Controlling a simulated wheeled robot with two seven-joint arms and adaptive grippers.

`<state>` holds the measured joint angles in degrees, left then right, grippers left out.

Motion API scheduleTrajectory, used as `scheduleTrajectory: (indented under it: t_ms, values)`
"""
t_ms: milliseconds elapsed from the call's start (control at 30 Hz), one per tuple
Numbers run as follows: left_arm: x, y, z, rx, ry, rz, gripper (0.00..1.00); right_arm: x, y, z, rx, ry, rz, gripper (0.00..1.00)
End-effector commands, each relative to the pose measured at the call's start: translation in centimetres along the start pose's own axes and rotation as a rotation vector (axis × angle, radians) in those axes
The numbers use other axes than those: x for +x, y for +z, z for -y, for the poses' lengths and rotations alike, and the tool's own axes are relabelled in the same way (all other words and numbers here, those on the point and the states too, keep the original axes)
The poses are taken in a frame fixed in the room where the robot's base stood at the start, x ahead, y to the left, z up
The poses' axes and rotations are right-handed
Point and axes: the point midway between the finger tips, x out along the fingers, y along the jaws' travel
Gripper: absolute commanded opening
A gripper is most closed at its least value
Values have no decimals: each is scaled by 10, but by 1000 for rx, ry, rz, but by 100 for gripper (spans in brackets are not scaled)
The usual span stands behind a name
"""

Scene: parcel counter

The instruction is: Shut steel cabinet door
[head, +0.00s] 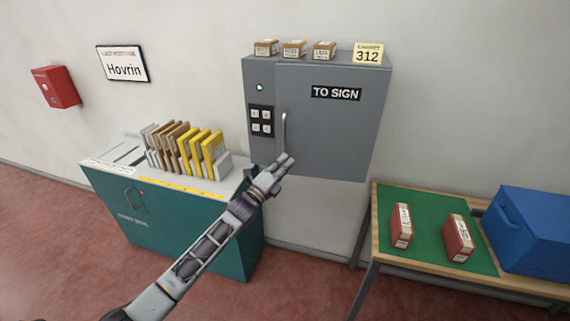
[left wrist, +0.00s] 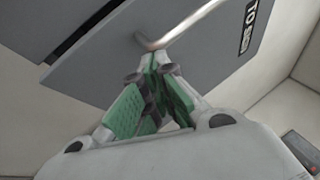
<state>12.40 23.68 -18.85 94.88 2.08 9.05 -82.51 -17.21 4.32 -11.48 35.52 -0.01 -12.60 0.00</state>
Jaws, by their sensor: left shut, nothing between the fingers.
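The grey steel cabinet (head: 262,145) hangs on the wall. Its door (head: 340,135) carries a "TO SIGN" label and looks flush or nearly flush with the front; I cannot tell whether a small gap remains. A bar handle (head: 284,130) stands near the door's left edge. My left gripper (head: 288,160) is shut and empty, in front of the door by the handle's lower end. In the left wrist view, its fingertips (left wrist: 158,68) are close to the handle (left wrist: 185,26) and the door (left wrist: 130,80); contact is unclear. My right gripper is out of view.
Several small boxes (head: 294,49) and a yellow "312" card (head: 367,54) are on top of the cabinet. A teal counter (head: 190,225) with upright files stands below left. A table (head: 440,268) with two red boxes and a blue bin (head: 535,230) stands right.

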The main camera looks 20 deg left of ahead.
Motion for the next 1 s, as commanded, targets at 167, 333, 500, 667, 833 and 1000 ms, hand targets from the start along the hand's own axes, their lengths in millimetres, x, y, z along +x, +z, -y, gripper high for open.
scheduleTrajectory:
  t_ms: [167,333,500,667,833,1000]
  values:
    - [8,5,-6,2,-1,0,0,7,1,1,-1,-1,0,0]
    - [18,13,-12,2,-1,0,0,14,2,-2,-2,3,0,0]
    - [27,19,-16,2,-1,0,0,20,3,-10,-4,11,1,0]
    - [30,22,-18,0,0,0,0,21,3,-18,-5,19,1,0]
    - [30,22,-17,0,0,1,0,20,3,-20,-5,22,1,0]
    - [30,23,-17,1,0,1,0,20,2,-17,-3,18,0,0]
